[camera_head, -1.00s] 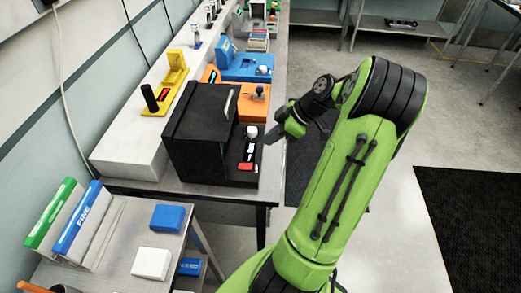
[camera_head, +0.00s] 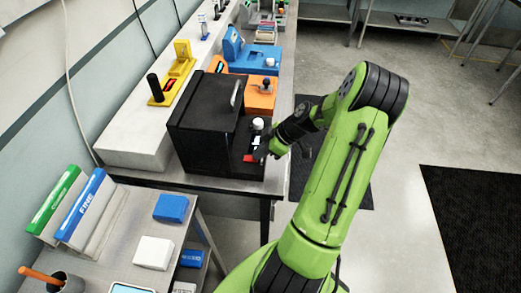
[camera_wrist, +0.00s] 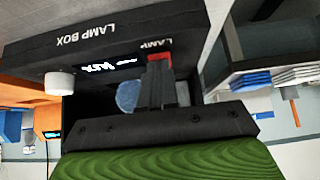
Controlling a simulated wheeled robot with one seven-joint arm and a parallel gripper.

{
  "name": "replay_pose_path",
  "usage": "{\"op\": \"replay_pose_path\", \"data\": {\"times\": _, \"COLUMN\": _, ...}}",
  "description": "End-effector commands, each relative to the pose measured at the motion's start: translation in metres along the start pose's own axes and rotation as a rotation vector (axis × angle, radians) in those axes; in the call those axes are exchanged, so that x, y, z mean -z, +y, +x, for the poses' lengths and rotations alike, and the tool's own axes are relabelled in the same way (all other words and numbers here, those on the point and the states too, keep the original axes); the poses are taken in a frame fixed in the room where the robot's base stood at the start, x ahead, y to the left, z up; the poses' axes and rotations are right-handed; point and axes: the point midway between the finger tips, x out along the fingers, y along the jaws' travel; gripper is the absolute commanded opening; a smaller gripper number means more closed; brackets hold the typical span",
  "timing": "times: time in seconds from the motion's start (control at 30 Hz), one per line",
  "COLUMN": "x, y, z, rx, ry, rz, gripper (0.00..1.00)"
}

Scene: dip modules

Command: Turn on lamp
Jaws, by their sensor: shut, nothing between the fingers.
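The black lamp box (camera_head: 205,135) stands on the metal bench, and its lettering "LAMP BOX" shows in the wrist view (camera_wrist: 75,42). Its low front panel carries a white round knob (camera_head: 258,123), also at the left in the wrist view (camera_wrist: 60,84), a small lit display (camera_wrist: 100,64) and a red switch (camera_wrist: 163,58) under the word "LAMP". My gripper (camera_wrist: 162,72) is shut and empty, with its fingertips at the red switch, partly covering it. I cannot tell whether they touch it. In the head view my gripper (camera_head: 262,153) is at the right front edge of the box.
An orange module (camera_head: 260,95) and a blue module (camera_head: 258,60) stand behind the lamp box. A yellow module (camera_head: 178,75) sits on the white ledge at left. A lower table with a blue box (camera_head: 171,208) and a white box (camera_head: 153,253) is in front.

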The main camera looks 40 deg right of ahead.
Motion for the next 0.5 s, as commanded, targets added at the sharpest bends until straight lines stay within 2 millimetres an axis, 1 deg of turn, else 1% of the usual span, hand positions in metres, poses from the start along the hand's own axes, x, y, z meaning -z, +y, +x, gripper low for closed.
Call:
{"op": "replay_pose_path", "data": {"times": 0.1, "x": -0.003, "y": 0.0, "z": 0.003, "rx": 0.0, "ry": 0.0, "rz": -0.001, "gripper": 0.0}}
{"op": "replay_pose_path", "data": {"times": 0.2, "x": -0.011, "y": 0.0, "z": 0.009, "rx": 0.0, "ry": 0.003, "rz": -0.001, "gripper": 0.0}}
{"op": "replay_pose_path", "data": {"times": 0.5, "x": -0.008, "y": 0.0, "z": 0.005, "rx": 0.002, "ry": 0.007, "rz": 0.002, "gripper": 0.0}}
